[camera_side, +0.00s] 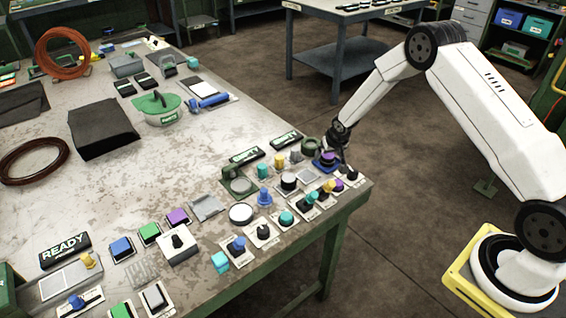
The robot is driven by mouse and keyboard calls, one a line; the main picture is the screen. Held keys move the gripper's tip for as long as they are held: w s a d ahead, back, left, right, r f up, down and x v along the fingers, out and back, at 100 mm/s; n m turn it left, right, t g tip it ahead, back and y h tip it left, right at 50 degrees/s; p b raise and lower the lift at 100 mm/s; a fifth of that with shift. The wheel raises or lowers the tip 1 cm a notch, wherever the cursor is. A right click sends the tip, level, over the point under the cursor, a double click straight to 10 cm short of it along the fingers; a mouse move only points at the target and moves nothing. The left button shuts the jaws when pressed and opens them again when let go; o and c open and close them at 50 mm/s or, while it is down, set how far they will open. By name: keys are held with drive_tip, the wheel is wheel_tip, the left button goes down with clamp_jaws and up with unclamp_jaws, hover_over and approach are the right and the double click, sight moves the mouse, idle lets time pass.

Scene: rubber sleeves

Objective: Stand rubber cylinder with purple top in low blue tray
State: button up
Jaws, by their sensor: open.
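The low blue tray (318,166) sits near the table's right corner. A small dark cylinder with a purple top (328,157) appears to stand in it, upright as far as I can tell. My gripper (344,163) points down just right of the tray and the cylinder. It is open, and the cylinder seems to be apart from its fingers, though the view is too small to be sure of contact.
A dark green ring (310,146) and a yellow cylinder (279,160) stand left of the tray. The table's right edge is close.

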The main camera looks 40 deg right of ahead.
drive_tip(key=v, duration=1)
drive_tip(key=shift+s+r, duration=0.2)
drive_tip(key=shift+r, duration=0.1)
drive_tip(key=shift+a, duration=0.15)
idle(0.3)
drive_tip(key=s+a+r+n, duration=0.1)
drive_tip(key=s+a+r, duration=0.1)
drive_tip(key=s+a, duration=0.2)
drive_tip(key=s+a+r+n+g+y, duration=0.1)
drive_tip(key=s+a+r+n, duration=0.1)
drive_tip(key=s, duration=0.9)
drive_tip(key=s+a+r+n, duration=0.1)
drive_tip(key=s+a+r, duration=0.3)
drive_tip(key=s+a, duration=0.2)
drive_tip(key=shift+s+a+r+y, duration=0.15)
drive_tip(key=shift+s+a+y, duration=0.25)
drive_tip(key=shift+s, duration=0.3)
